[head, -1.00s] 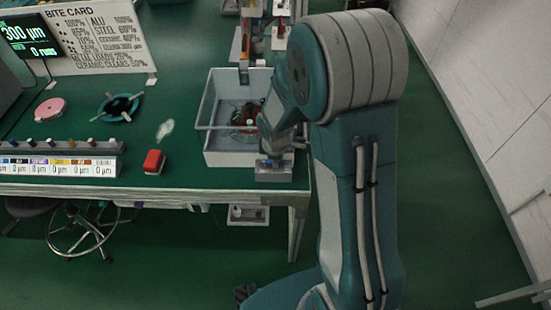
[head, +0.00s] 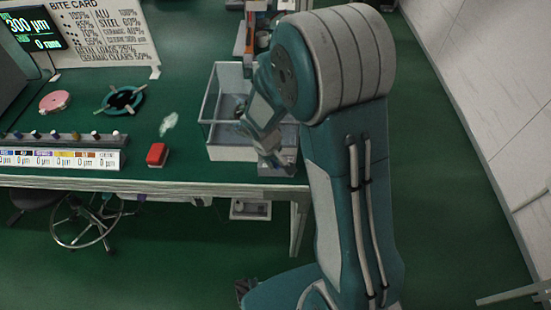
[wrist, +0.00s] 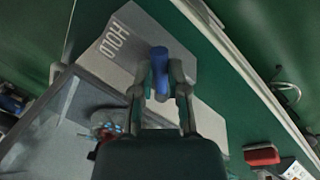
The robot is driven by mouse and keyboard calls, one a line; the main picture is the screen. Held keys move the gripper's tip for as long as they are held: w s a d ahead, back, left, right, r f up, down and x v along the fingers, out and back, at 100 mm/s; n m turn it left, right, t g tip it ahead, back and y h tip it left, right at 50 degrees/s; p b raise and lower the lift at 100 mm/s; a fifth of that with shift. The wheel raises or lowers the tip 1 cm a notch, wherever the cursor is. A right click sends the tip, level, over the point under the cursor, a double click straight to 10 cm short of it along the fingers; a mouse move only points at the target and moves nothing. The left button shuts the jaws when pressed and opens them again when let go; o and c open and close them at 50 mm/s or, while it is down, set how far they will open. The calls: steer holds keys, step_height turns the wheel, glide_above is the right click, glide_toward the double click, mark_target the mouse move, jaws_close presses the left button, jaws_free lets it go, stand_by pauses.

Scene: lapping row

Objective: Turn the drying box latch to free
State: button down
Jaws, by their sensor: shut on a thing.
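The drying box (head: 232,153) is a pale, open-topped box with clear walls at the right end of the green bench in the head view. A grey block (wrist: 118,62) marked HOLD sits beside it in the wrist view. The blue latch handle (wrist: 159,66) stands on this block. My gripper (wrist: 162,80) is shut on the blue handle, one finger on each side. In the head view my gripper (head: 280,163) is at the box's front right corner, and my arm hides the handle. The latch's exact angle is hard to tell.
A red block (head: 157,154) lies on the bench left of the box. A teal ring fixture (head: 121,100), a pink disc (head: 54,101) and a row of labelled samples (head: 60,158) stand farther left. The bench's front edge runs close to the grey block. Open floor lies to the right.

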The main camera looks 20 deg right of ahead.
steer(key=shift+a+m, duration=0.4)
steer(key=shift+m, duration=0.7)
steer(key=c, duration=0.9)
jaws_free()
steer(key=shift+a, duration=0.1)
steer(key=r, duration=0.4)
steer(key=a+r, duration=0.1)
steer(key=r, duration=0.2)
steer(key=a+r, duration=0.1)
steer(key=r, duration=0.3)
steer(key=shift+s+a+r, duration=0.2)
steer(key=shift+s+r, duration=0.05)
steer(key=shift+r, duration=0.05)
